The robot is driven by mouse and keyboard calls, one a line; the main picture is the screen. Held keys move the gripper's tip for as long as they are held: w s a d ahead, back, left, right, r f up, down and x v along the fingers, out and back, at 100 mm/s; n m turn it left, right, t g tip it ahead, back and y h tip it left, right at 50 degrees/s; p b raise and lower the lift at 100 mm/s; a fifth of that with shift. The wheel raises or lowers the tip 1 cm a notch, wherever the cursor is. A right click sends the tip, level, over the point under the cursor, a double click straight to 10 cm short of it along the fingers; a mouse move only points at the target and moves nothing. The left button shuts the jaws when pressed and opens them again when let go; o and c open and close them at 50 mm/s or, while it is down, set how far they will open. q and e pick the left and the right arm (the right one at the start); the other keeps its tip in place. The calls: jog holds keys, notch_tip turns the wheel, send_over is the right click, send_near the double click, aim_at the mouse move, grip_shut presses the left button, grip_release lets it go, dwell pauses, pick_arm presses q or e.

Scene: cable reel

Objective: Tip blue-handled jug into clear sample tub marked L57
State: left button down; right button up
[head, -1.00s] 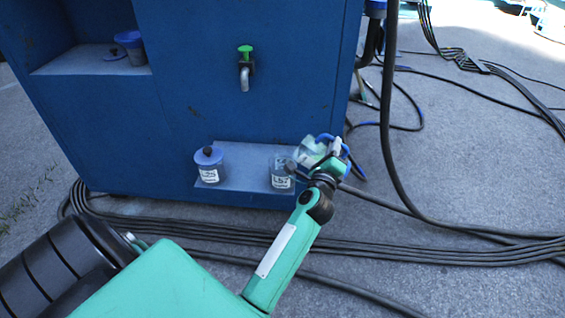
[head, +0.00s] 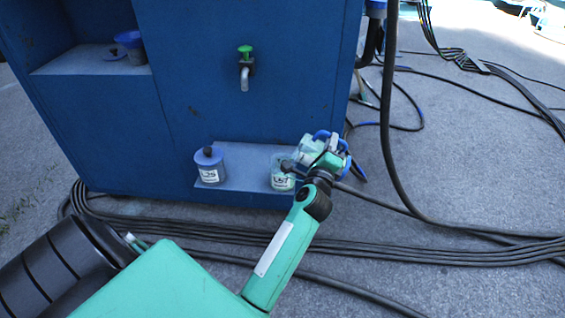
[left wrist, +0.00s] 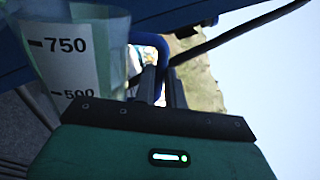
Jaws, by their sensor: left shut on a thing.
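The blue-handled jug (head: 308,150) is tilted to the left, its mouth at the top of the clear tub marked L57 (head: 282,173). The tub stands upright on the low blue ledge and looks pale green inside. My left gripper (head: 327,170) is shut on the jug's handle. In the left wrist view the clear jug (left wrist: 85,45) shows marks 750 and 500, and its blue handle (left wrist: 152,42) meets my gripper's fingers (left wrist: 160,87). Any stream between jug and tub is too small to tell. My right gripper is not in view.
A green-handled tap (head: 245,66) is on the blue cabinet (head: 190,110) above. A blue container (head: 130,42) sits in the upper recess. Black cables (head: 400,245) cross the floor.

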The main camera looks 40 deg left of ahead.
pick_arm(q)
jog(key=shift+s+a+r+n, duration=0.2)
jog(key=shift+a+r+n, duration=0.4)
jog(key=shift+n, duration=0.2)
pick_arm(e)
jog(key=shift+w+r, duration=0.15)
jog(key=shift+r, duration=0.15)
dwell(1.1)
pick_arm(q)
jog(key=shift+s+a+r+n+y+p, duration=0.2)
jog(key=shift+a+n, duration=0.1)
jog(key=shift+a, duration=0.1)
jog(key=shift+s+a+r+n+y+p, duration=0.1)
jog(key=shift+s+a+r+n, duration=0.1)
jog(key=shift+a+n, duration=0.15)
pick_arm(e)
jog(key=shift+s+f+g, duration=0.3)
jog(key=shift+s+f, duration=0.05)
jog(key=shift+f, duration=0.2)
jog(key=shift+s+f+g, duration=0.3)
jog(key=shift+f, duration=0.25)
pick_arm(q)
jog(key=shift+s+a+r, duration=0.15)
jog(key=shift+a, duration=0.2)
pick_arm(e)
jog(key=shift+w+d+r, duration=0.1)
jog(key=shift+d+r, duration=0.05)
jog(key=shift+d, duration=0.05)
